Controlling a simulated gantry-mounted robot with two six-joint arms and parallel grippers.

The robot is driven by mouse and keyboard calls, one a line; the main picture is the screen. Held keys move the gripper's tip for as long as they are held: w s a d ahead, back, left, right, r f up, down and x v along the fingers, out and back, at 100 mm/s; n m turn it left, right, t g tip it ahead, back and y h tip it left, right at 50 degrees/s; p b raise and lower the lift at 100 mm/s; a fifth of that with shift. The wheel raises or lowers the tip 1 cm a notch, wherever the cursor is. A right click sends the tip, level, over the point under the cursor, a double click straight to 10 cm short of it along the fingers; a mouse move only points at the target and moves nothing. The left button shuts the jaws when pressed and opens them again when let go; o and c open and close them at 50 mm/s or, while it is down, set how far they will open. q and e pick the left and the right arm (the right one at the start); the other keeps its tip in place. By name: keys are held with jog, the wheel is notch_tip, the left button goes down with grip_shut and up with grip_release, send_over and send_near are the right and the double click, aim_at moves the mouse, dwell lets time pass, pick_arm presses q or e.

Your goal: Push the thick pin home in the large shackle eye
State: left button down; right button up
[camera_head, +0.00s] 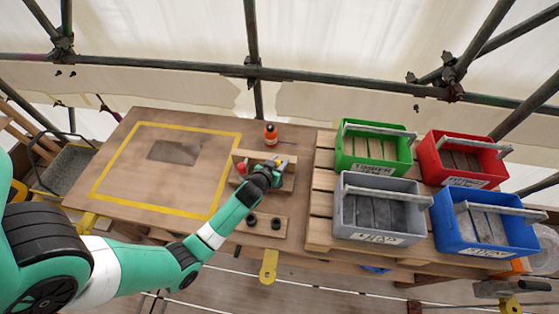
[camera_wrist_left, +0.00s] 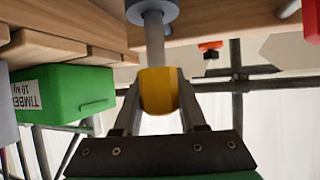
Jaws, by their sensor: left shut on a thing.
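My left gripper (camera_head: 279,165) is at the wooden stand (camera_head: 248,156) near the table's right side. In the left wrist view its two fingers (camera_wrist_left: 159,92) are shut on a yellow grip (camera_wrist_left: 158,90), which appears to be the thick pin's head. A grey shaft (camera_wrist_left: 154,38) runs from it up to a grey-blue round flange (camera_wrist_left: 152,10) by the wood. I cannot tell how deep the shaft sits, and the shackle eye is not clearly visible. A red part (camera_head: 241,169) shows on the stand, left of the gripper. My right gripper is not in view.
A board with two black rings (camera_head: 251,219) lies in front of the stand. An orange bottle (camera_head: 271,135) stands behind it. Green (camera_head: 373,150), red (camera_head: 466,160), grey (camera_head: 379,209) and blue (camera_head: 487,224) crates stand right. The yellow-taped area (camera_head: 130,190) is mostly bare.

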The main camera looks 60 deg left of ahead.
pick_arm(q)
jog(key=shift+f+b, duration=2.05)
jog(key=shift+f, duration=0.25)
jog(key=c, duration=0.8)
grip_release()
jog(key=shift+r, duration=0.1)
jog(key=o, duration=0.4)
jog(key=shift+d, duration=0.15)
jog(key=p+v, duration=0.3)
jog(key=v, duration=0.8)
jog(key=shift+r, duration=0.2)
jog(key=shift+s+d, duration=0.15)
